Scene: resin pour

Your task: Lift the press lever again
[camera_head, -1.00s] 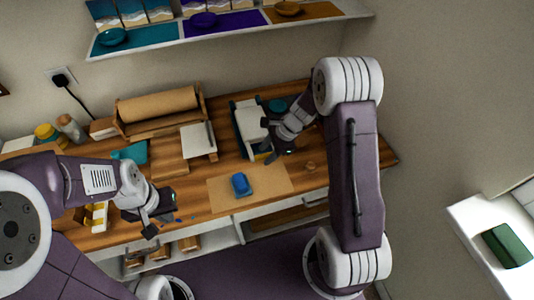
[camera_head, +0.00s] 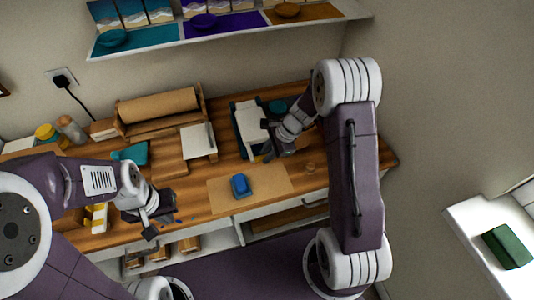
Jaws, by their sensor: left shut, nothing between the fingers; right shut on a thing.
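The press (camera_head: 247,117), a white and dark device, stands at the back right of the wooden bench, partly hidden by my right arm. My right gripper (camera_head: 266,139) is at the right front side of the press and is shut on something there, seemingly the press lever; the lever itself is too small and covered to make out. My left gripper (camera_head: 154,224) is shut and empty over the front left of the bench, well apart from the press.
A blue block (camera_head: 240,185) lies on a brown sheet (camera_head: 270,181) in front of the press. A paper roll (camera_head: 157,105) on a holder, a white board (camera_head: 198,141) and a teal item (camera_head: 132,153) stand further left. A shelf (camera_head: 230,30) hangs above.

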